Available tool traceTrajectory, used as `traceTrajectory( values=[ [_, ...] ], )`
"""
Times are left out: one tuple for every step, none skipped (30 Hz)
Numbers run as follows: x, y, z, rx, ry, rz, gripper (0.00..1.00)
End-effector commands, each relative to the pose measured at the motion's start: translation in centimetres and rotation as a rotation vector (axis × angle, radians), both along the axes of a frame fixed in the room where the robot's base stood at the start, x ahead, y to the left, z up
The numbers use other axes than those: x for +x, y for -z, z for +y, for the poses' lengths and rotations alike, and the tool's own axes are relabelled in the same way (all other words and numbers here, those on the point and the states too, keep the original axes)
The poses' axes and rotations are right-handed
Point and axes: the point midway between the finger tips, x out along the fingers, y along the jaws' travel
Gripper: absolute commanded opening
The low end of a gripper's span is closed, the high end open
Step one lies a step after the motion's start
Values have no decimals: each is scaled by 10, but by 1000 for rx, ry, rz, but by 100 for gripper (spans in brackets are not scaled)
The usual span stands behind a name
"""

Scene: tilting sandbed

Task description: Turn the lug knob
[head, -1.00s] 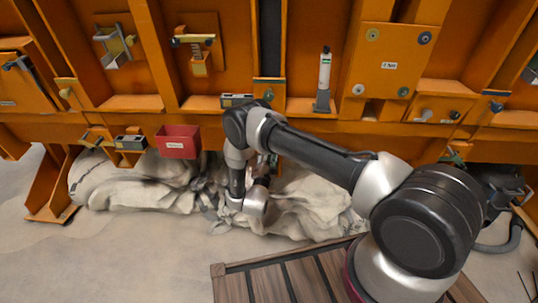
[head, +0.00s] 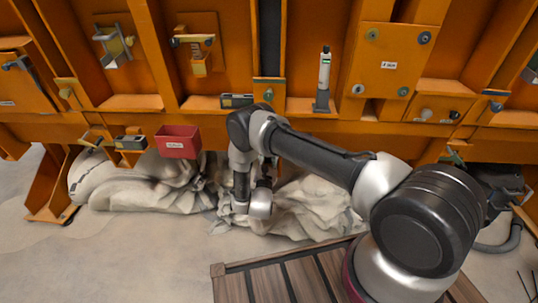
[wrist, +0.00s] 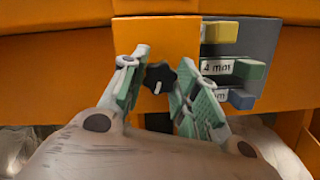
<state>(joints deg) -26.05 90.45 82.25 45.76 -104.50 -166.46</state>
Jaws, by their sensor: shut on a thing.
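The lug knob (wrist: 158,78) is a black lobed knob with a pale mark on its face, in front of an orange plate (wrist: 155,35) in the wrist view. My gripper (wrist: 160,82) has its green-padded fingers on either side of the knob and is shut on it. The finger on the left stands close to the knob's edge, and the other reaches along its right side. In the head view my arm hides the gripper, and I cannot make out the held knob there.
Coloured blocks on a grey holder, one labelled 4 mm (wrist: 218,68), stand close right of the fingers in the wrist view. In the head view a red bin (head: 178,142) hangs left of my arm. Crumpled cloth (head: 310,205) lies below the orange frame.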

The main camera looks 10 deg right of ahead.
Motion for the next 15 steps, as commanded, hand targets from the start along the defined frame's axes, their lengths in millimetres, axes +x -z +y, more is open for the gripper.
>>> traceTrajectory(
  values=[
    [0,2,1,-3,-3,5,7],
    [0,2,1,-3,-3,6,7],
    [0,2,1,-3,-3,6,7],
    [0,2,1,-3,-3,6,7],
    [0,2,1,-3,-3,6,7],
    [0,2,1,-3,-3,6,7],
    [0,2,1,-3,-3,6,7],
    [0,2,1,-3,-3,6,7],
    [0,2,1,-3,-3,6,7],
    [0,2,1,-3,-3,6,7],
    [0,2,1,-3,-3,6,7],
    [0,2,1,-3,-3,6,36],
    [0,2,1,-2,-4,6,41],
    [0,2,1,-2,-4,6,47],
    [0,2,1,-2,-2,5,54]
  ],
)
